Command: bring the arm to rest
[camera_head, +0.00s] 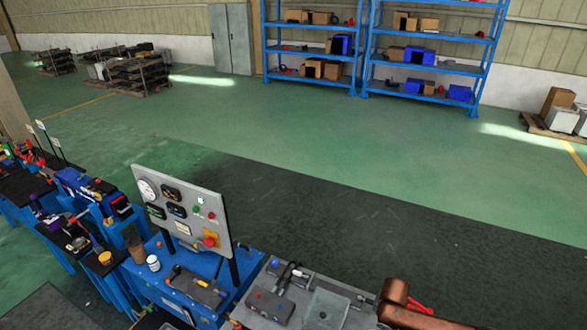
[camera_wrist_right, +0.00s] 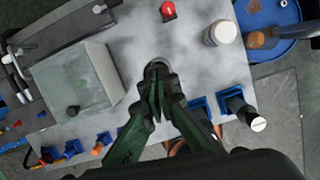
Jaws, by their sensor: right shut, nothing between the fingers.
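My right gripper (camera_wrist_right: 157,80) shows in the right wrist view. Its dark green fingers are closed together with nothing between them. The fingertips overlap a small dark round spot on a grey worktop (camera_wrist_right: 190,40); I cannot tell how far above it they are. My left gripper is in neither view. In the head view the same kind of grey top (camera_head: 275,325) is at the bottom edge, and my right gripper cannot be made out there.
A translucent box (camera_wrist_right: 75,85), a red knob (camera_wrist_right: 168,10), a white jar (camera_wrist_right: 220,33) and black cylinders in blue holders (camera_wrist_right: 240,103) surround the gripper. In the head view an upright grey control panel (camera_head: 185,200) stands at the blue bench. Open green floor (camera_head: 330,140) lies beyond.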

